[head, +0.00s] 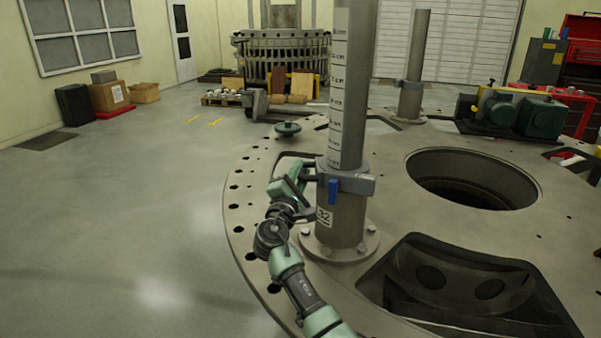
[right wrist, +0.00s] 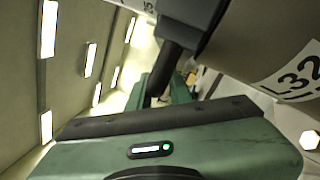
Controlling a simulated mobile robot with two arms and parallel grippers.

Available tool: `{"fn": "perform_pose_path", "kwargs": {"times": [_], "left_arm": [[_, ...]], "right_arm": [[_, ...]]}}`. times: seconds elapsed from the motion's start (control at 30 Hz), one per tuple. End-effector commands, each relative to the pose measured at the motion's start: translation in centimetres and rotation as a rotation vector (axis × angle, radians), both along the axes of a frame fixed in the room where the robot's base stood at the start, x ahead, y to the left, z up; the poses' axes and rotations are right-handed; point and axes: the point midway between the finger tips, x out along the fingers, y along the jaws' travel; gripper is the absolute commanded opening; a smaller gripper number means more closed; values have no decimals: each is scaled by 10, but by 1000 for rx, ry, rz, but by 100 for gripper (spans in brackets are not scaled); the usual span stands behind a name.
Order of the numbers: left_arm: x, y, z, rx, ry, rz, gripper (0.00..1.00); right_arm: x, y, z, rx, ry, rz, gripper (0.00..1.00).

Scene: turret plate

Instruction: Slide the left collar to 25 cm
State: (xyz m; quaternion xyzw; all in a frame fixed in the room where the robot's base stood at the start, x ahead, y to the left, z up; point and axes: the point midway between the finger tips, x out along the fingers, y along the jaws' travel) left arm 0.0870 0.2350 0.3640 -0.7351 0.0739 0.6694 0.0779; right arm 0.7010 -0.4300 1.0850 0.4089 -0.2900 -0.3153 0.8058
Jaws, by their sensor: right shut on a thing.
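In the right wrist view the handle runs up to the collar (right wrist: 192,14). My left gripper is not in view.
The post stands on a bolted flange (head: 340,248) on the large round plate (head: 255,215). The plate has a round hole (head: 472,185) and a deep pocket (head: 465,290) to the right. A second post (head: 414,60) with a collar stands behind. Floor at left is clear.

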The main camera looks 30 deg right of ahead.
Motion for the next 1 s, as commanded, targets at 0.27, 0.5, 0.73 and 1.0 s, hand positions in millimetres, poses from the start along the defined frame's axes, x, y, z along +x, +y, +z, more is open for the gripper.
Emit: {"fn": "perform_pose_path", "kwargs": {"times": [0.27,0.5,0.73,1.0], "left_arm": [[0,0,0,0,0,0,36],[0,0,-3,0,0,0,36],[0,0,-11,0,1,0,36],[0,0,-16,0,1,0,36]], "right_arm": [[0,1,-2,1,3,2,39],[-5,7,-5,2,2,2,39],[-29,36,-15,3,3,5,39],[-47,58,-19,2,3,4,39]]}}
